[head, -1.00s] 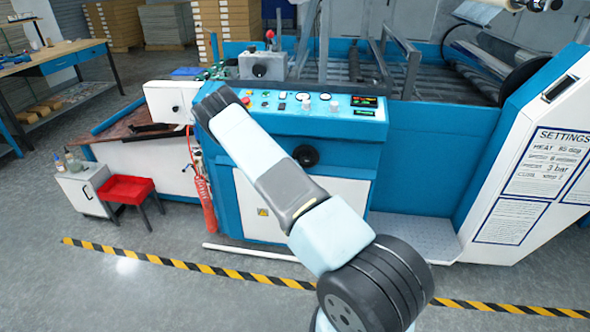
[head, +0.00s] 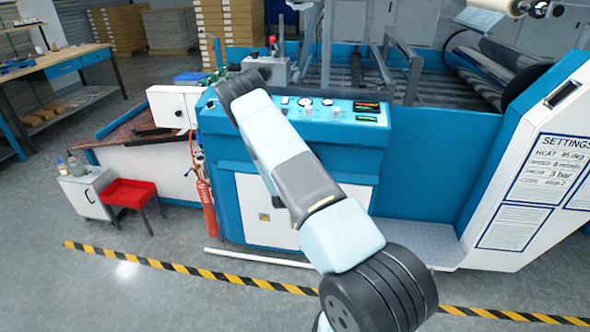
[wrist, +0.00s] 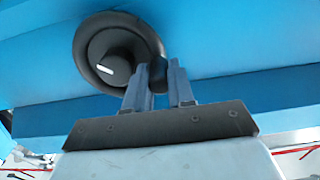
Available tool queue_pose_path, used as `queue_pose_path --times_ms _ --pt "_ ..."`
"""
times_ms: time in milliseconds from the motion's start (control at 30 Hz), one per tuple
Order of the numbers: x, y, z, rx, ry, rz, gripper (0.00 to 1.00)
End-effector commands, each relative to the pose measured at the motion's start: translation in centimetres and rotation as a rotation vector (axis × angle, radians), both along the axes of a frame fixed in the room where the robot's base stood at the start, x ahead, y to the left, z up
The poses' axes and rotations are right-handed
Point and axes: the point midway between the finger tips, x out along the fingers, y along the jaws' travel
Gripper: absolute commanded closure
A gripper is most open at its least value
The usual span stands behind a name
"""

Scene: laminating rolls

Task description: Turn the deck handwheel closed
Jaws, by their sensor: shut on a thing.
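The handwheel (wrist: 88,49) is a black round wheel with a raised hub and a short white mark, mounted on a blue panel in the upper left of the wrist view. A dark grip stands at its right rim. My gripper (wrist: 163,72) reaches up to that rim, with its two grey-blue fingers on either side of the grip, shut on it. In the head view my arm covers the handwheel and my gripper.
The blue machine's control panel (head: 345,109) with buttons and displays is above and behind my arm. A yellow-black floor stripe (head: 170,265) crosses in front. The white settings panel (head: 545,170) is at the right.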

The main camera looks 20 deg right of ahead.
Motion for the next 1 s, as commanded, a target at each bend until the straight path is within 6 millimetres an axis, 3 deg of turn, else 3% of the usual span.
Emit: queue_pose_path --times_ms 500,1000 --pt "-0.2 -0.5 1.2 0.183 -0.124 -0.004 1.00" --pt "-0.4 -0.7 1.4 0.234 -0.160 -0.005 1.00"
